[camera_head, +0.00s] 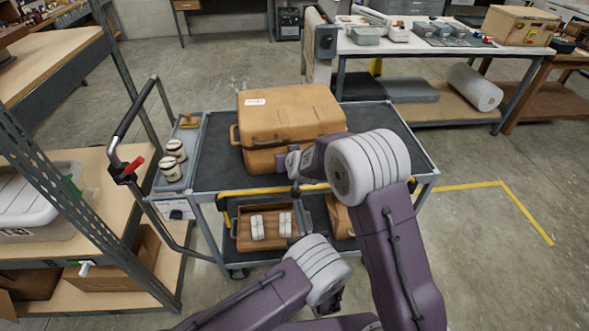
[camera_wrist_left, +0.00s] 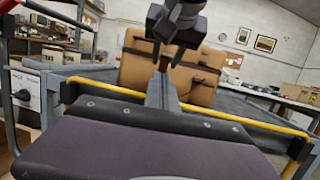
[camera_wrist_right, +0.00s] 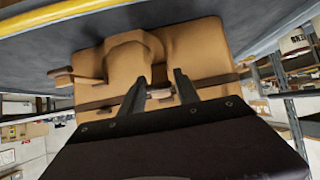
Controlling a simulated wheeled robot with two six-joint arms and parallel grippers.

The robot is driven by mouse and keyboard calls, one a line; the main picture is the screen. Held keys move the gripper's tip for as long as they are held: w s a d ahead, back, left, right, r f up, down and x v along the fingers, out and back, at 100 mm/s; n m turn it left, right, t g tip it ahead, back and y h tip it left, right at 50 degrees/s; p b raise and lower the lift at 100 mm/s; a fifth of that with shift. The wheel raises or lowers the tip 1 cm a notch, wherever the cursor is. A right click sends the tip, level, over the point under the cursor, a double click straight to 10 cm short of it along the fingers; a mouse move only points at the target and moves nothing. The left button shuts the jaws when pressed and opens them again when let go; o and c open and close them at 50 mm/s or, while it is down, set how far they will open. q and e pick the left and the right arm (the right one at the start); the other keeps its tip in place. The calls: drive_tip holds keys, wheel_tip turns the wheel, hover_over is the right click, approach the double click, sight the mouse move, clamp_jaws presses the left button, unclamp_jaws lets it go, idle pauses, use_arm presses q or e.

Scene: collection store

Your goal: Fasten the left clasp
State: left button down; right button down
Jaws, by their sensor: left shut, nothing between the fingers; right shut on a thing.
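A closed tan case (camera_head: 290,110) sits on the top of a grey cart. A dark handle and seam run along its front. The left clasp is not clear in any view. My left gripper (camera_wrist_left: 163,80) is shut and empty, low in front of the case, over the cart's near edge. My right gripper (camera_head: 292,161) is at the case front. In the right wrist view its fingers (camera_wrist_right: 160,85) are shut on a part of the case (camera_wrist_right: 150,60); which part is unclear. My right arm hides the case's lower right front.
The cart top (camera_head: 215,160) is free beside the case. A yellow rail (camera_wrist_left: 110,90) runs along the near edge. Two white jars (camera_head: 172,160) stand in a side tray. A box (camera_head: 265,226) is on the lower shelf. Shelving (camera_head: 60,150) is at the left.

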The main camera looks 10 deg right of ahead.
use_arm(q)
drive_tip(key=shift+m+h, duration=0.4)
drive_tip(key=shift+h, duration=0.2)
drive_tip(key=x, duration=0.9)
drive_tip(key=d+x, duration=0.1)
drive_tip(key=x, duration=0.3)
drive_tip(key=shift+w+r, duration=0.2)
drive_tip(key=shift+w+r, duration=0.45)
drive_tip(key=shift+w, duration=0.15)
use_arm(e)
drive_tip(key=shift+s+f, duration=0.1)
drive_tip(key=shift+s, duration=0.05)
drive_tip(key=c, duration=1.1)
unclamp_jaws()
drive_tip(key=shift+o, duration=0.7)
